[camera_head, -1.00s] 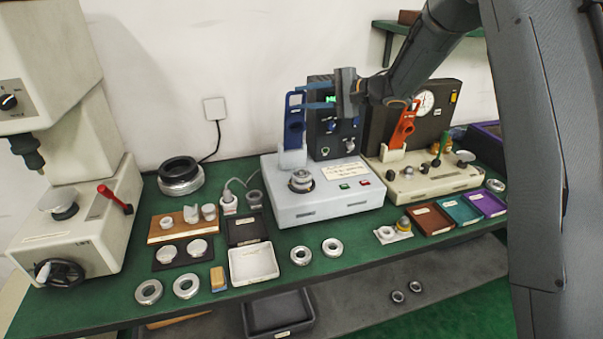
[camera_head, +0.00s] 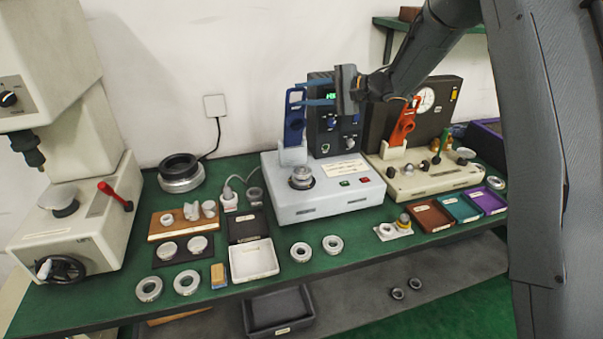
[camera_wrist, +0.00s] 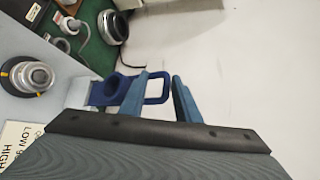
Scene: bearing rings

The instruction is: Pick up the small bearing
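Several metal bearing rings are in the head view, and I cannot tell for certain which is the small bearing. Two small rings, one (camera_head: 398,293) left of the other (camera_head: 415,283), lie on the lower shelf. Larger rings lie along the front of the green bench, at left (camera_head: 149,289) and near the middle (camera_head: 300,252). My gripper (camera_head: 318,96) is high above the bench, well away from these rings. Its blue fingers also show in the wrist view (camera_wrist: 160,78), apart, near the loop of a blue handled tool (camera_wrist: 104,90); I see no bearing between them.
A pale test box (camera_head: 325,205) carries a stacked metal ring (camera_head: 301,178). The blue tool (camera_head: 294,122) stands in a white holder; an orange one (camera_head: 404,125) stands further right. A white tray (camera_head: 253,274) and coloured trays (camera_head: 431,220) are on the bench. A press stands left.

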